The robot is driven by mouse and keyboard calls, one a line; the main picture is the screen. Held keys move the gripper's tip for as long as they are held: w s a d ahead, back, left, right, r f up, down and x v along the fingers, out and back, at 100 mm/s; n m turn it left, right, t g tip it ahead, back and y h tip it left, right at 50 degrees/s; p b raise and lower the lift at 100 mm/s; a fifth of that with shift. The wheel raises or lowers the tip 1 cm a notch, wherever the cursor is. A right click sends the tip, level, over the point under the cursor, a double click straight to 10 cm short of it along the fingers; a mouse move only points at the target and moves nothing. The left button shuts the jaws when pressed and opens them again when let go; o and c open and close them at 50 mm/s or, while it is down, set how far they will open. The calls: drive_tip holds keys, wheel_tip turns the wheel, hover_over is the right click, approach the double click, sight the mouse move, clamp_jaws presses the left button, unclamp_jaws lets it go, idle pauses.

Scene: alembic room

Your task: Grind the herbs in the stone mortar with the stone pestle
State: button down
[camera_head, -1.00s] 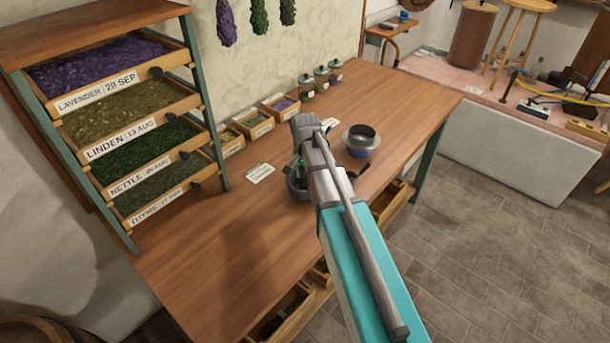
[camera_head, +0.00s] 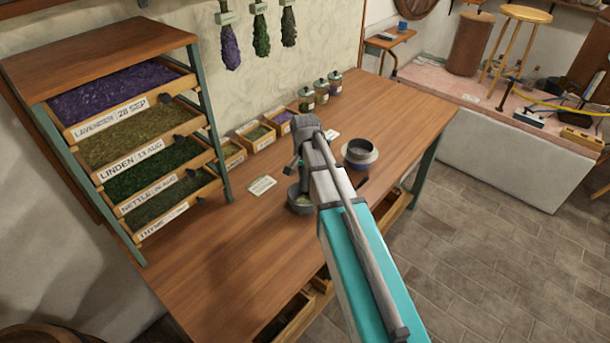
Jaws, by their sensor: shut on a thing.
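The grey stone mortar (camera_head: 299,200) stands on the wooden table and is partly hidden by my arm. Some of its inside shows, but the herbs in it cannot be made out clearly. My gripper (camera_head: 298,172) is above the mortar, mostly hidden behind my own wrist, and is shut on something. The stone pestle cannot be told apart from the gripper in this view. What is held is too small and covered to make out.
A grey and blue bowl (camera_head: 360,154) stands right of my arm. Several jars (camera_head: 321,90) and small herb boxes (camera_head: 262,136) line the wall. A drying rack (camera_head: 140,130) stands at the left. A small card (camera_head: 262,185) lies left of the mortar. The table's front left (camera_head: 210,250) is clear.

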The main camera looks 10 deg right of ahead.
drive_tip(key=shift+r+p, duration=0.9)
drive_tip(key=shift+r, duration=0.25)
